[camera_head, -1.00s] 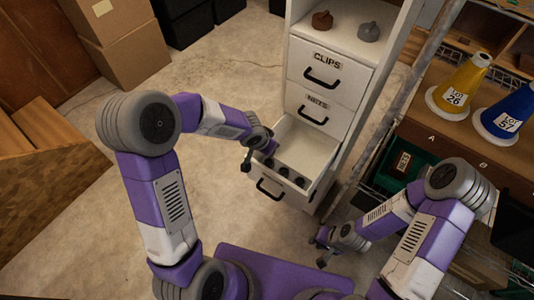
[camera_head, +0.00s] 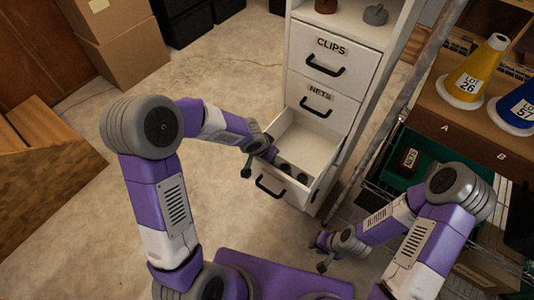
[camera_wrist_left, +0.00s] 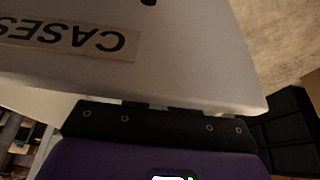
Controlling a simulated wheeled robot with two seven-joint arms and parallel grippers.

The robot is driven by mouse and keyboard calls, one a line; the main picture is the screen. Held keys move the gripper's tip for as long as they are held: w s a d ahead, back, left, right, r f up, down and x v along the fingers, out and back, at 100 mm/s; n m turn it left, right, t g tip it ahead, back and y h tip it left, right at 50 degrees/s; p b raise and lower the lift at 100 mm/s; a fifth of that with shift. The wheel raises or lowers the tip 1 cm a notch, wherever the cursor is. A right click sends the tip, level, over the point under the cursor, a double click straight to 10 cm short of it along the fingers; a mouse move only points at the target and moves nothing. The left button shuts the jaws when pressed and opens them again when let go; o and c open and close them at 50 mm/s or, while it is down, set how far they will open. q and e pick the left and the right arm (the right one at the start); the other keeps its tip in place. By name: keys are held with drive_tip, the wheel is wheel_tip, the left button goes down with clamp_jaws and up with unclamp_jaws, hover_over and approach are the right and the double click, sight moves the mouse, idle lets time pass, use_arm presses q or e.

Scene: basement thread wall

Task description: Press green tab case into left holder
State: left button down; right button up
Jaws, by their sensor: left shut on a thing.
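An open white drawer (camera_head: 312,140) at the bottom of the cabinet has several small dark round items (camera_head: 302,178) inside. Its label reads CASES, upside down, on the drawer front (camera_wrist_left: 185,75) in the left wrist view. My left gripper (camera_head: 257,162) is at the left end of the drawer front, with one finger outside and one inside. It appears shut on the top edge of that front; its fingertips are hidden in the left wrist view. My right gripper (camera_head: 323,254) is open and empty, low beside the cabinet. I cannot make out a green tab case or a left holder.
Closed drawers CLIPS (camera_head: 335,60) and NETS (camera_head: 322,102) are above the open one. To the right, a green tray (camera_head: 385,168) holds a dark labelled box (camera_head: 407,160), below a shelf with a yellow cone (camera_head: 473,75) and a blue cone (camera_head: 520,108).

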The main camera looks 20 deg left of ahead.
use_arm(q)
drive_tip(key=shift+s+f, duration=0.15)
idle(1.0)
drive_tip(key=c, duration=0.9)
unclamp_jaws()
drive_tip(key=shift+o, duration=0.2)
drive_tip(key=shift+s, duration=0.1)
drive_tip(key=p+v, duration=0.3)
drive_tip(key=v, duration=0.4)
drive_tip(key=shift+r, duration=0.4)
